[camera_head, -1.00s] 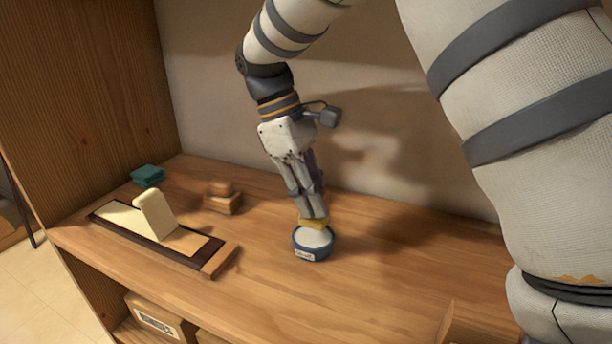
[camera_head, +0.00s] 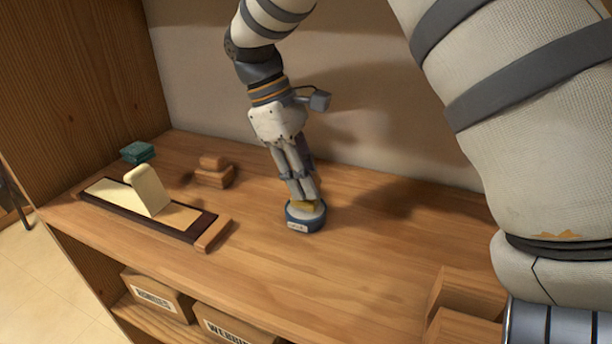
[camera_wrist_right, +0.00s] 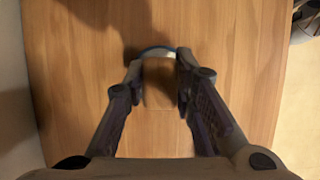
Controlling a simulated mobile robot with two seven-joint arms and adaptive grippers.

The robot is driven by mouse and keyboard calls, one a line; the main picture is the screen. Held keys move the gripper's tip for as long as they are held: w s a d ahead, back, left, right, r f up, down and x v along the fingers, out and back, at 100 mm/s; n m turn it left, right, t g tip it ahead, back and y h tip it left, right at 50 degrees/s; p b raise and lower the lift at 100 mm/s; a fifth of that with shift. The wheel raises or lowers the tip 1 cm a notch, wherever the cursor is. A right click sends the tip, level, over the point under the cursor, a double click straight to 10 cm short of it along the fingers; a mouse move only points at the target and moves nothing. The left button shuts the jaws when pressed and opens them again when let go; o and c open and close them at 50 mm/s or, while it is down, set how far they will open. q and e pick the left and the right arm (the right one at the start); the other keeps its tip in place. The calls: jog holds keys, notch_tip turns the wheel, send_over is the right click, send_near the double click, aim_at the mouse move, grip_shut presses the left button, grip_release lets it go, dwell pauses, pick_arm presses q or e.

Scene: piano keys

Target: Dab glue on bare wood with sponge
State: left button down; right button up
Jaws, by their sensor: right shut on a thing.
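In the right wrist view, the pot's blue and white rim (camera_wrist_right: 157,50) shows just beyond the fingertips. The sponge is dim there. To the left, a dark-framed tray (camera_head: 140,226) holds a pale wooden strip (camera_head: 180,215), with a cream piece (camera_head: 148,190) standing tilted on it. My left gripper is not in view.
A teal block (camera_head: 137,152) lies at the back left. Stacked wooden blocks (camera_head: 213,173) sit between tray and pot. Labelled cardboard boxes (camera_head: 158,296) are on the lower shelf. The shelf top right of the pot is mostly clear, with wooden blocks (camera_head: 462,300) at the front right.

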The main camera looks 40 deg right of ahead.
jog(key=shift+f, duration=0.6)
dwell(1.1)
jog(key=shift+r, duration=3.55)
